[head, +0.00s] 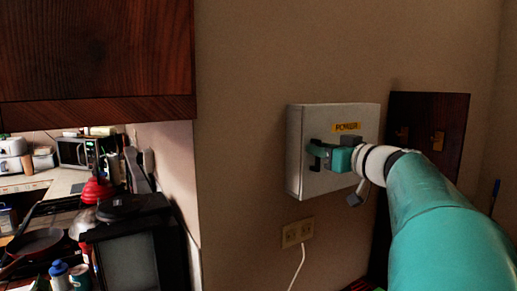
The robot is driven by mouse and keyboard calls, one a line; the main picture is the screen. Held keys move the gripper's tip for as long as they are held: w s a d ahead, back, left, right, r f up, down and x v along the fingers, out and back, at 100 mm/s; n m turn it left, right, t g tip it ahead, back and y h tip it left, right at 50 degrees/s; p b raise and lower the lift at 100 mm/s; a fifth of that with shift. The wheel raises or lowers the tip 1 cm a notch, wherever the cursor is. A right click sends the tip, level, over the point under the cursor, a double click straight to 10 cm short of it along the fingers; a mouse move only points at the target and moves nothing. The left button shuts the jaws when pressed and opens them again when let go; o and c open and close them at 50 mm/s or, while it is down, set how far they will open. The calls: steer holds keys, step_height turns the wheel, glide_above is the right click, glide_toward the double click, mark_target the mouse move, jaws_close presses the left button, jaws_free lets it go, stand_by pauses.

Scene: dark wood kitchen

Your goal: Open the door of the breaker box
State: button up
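The breaker box (293,150) is a light grey box on the beige wall, right of the middle in the head view. A yellow label reading POWER (346,127) is on its front. The door looks closed, with its front flush on the box. My gripper (317,155) is at the left part of the door, at a dark handle-like piece that I cannot clearly separate from the fingers. Whether the fingers are open or closed around it is too small to tell. My teal arm comes in from the lower right and hides the lower right of the door.
A wall outlet (297,232) with a white cord is below the box. A dark wood panel (447,120) with hooks is on the right. A dark wood cabinet (95,50) hangs at upper left. A cluttered counter with a microwave (75,152) and pans is at lower left.

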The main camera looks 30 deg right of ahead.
jaws_close()
steer(key=shift+s, duration=0.1)
